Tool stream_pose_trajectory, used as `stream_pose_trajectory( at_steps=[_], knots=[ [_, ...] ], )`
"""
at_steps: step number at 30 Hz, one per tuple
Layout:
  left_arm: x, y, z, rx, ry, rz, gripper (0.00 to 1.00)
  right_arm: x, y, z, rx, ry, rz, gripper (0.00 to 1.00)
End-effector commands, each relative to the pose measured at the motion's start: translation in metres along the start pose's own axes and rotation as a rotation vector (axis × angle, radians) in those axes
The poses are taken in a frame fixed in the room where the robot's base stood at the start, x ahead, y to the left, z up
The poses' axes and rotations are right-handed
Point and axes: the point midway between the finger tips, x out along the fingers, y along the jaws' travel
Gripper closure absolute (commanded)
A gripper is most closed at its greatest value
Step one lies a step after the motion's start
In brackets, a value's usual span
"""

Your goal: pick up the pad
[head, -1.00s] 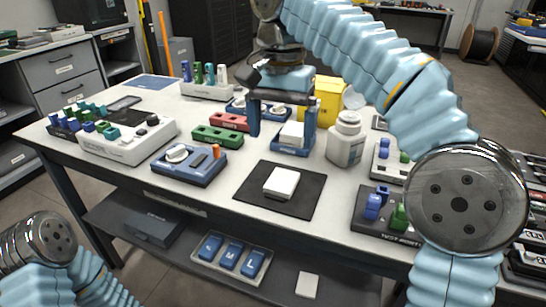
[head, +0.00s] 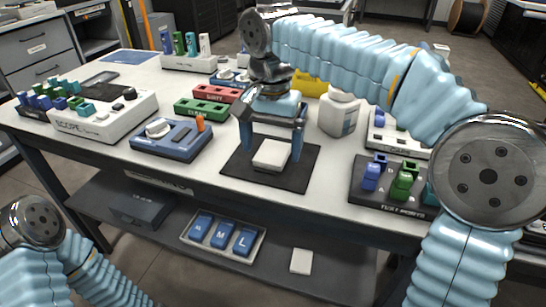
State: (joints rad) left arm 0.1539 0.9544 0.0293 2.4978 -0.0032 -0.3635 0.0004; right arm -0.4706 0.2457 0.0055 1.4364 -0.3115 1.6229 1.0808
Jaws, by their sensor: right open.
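The white pad (head: 271,156) lies flat on a black square mat (head: 292,180) near the front edge of the table. My right gripper (head: 271,147) points down over it, with one blue finger to the left of the pad and one to the right. The fingers stand apart and the gripper is open. I cannot tell whether either finger touches the pad. Part of my left arm shows at the lower left, but its gripper is out of view.
A blue device (head: 176,138) stands left of the mat, a white bottle (head: 338,113) behind it to the right. A dark board (head: 391,202) with blue and green blocks is at right. Another white slab (head: 301,261) and a tray (head: 258,247) are below.

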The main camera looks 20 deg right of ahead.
Motion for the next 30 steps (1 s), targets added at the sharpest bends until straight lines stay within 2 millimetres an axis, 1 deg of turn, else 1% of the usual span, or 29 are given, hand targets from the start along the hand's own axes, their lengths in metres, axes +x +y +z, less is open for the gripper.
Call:
stream_pose_trajectory(
  at_steps=[1, 3, 10, 11, 19, 27, 30],
  knots=[
    [0.0025, -0.0011, 0.0000, 0.000, 0.000, 0.000, 0.57, 0.0075, 0.0004, 0.0004, -0.001, -0.001, 0.002, 0.06],
    [0.0029, -0.0013, 0.0000, -0.001, 0.000, 0.000, 0.57, 0.0126, 0.0001, 0.0004, -0.001, 0.000, 0.000, 0.06],
    [0.0025, -0.0012, 0.0000, -0.001, 0.000, -0.001, 0.57, 0.0137, -0.0001, 0.0004, -0.001, 0.000, -0.001, 0.06],
    [0.0025, -0.0012, 0.0000, -0.001, 0.000, 0.000, 0.57, 0.0137, -0.0001, 0.0004, -0.001, 0.000, -0.001, 0.09],
    [0.0025, -0.0011, 0.0000, -0.001, 0.000, 0.000, 0.57, 0.0136, -0.0002, 0.0005, -0.001, 0.000, 0.000, 0.51],
    [0.0024, -0.0011, 0.0000, -0.001, 0.000, 0.000, 0.57, 0.0132, -0.0003, 0.0005, -0.001, 0.000, 0.000, 0.52],
    [0.0016, -0.0007, 0.0000, -0.001, 0.000, 0.000, 0.57, 0.0099, -0.0005, 0.0004, -0.001, 0.000, -0.001, 0.52]
  ],
)
